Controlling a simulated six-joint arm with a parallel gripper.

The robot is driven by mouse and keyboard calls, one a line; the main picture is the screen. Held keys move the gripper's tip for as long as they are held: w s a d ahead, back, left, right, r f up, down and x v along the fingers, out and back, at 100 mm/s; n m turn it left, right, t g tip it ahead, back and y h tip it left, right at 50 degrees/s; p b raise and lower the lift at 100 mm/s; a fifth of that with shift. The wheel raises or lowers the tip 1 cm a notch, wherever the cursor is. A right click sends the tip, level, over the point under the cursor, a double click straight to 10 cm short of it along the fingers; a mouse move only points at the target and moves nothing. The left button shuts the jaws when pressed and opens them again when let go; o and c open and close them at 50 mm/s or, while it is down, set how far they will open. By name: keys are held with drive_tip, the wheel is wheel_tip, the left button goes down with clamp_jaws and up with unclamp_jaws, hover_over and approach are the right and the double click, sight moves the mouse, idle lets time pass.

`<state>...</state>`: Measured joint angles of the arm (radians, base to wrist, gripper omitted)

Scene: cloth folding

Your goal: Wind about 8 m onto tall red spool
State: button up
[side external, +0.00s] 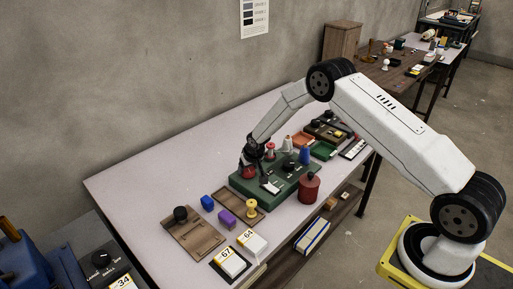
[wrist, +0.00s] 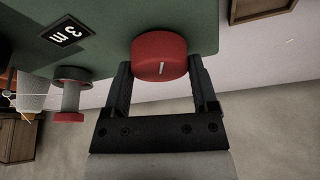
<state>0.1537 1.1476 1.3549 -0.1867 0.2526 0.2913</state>
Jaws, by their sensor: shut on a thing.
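My gripper (side external: 251,158) is at the left end of the green winding machine (side external: 245,187). In the wrist view my gripper (wrist: 163,85) is shut on a red round knob (wrist: 160,62) with a white line on its face. The knob also shows in the side view (side external: 249,172). A dark plate (wrist: 66,31) on the green body appears to read "3 m", upside down. A spool with a red flange (wrist: 69,117) and pale middle stands out from the machine, with a pale thread by it. A small red spool-like piece (side external: 270,151) shows behind the machine's top.
A red canister (side external: 309,188) stands at the machine's front right. Trays (side external: 323,150) are behind. The left table top (side external: 145,185) is clear.

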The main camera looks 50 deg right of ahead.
drive_tip(key=shift+m+g+h, duration=0.3)
drive_tip(key=shift+m+h, duration=0.3)
drive_tip(key=shift+m, duration=1.7)
drive_tip(key=o, duration=1.1)
drive_tip(key=shift+o, duration=0.2)
drive_tip(key=shift+r, duration=0.1)
drive_tip(key=v, duration=0.7)
drive_tip(key=shift+a+r, duration=0.3)
